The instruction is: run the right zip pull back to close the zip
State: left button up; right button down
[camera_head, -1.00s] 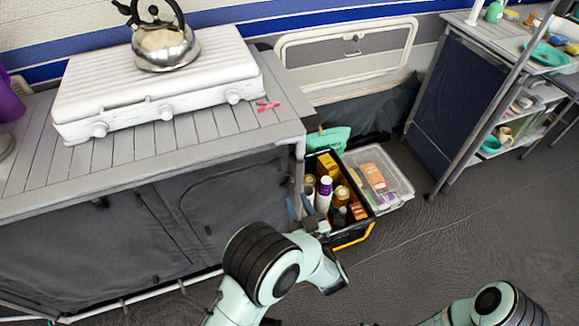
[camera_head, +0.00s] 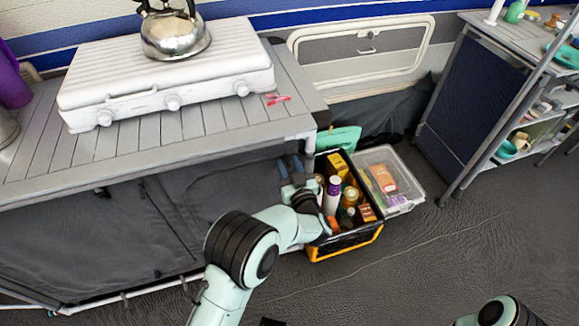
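The cabinet (camera_head: 90,235) under the counter has a dark grey fabric front with curved zip seams, seen in the head view. A seam (camera_head: 147,190) runs down between its left and right panels. I cannot make out the right zip pull; part of the right panel (camera_head: 205,190) is behind my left arm. My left gripper (camera_head: 291,168) is at the cabinet's right front corner, below the counter edge. Its two blue-grey fingers point up and stand apart, with nothing seen between them. My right gripper is out of view; only part of my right arm shows at bottom right.
A black crate (camera_head: 343,238) of bottles and boxes stands close right of my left gripper, beside a clear bin (camera_head: 404,190). A white stove (camera_head: 165,85) with a kettle (camera_head: 175,38) is on the counter (camera_head: 60,165). The floor (camera_head: 440,250) at front right is clear.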

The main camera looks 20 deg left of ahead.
pick_arm(q)
grip_shut()
jog(key=shift+r, duration=0.1)
dwell(1.2)
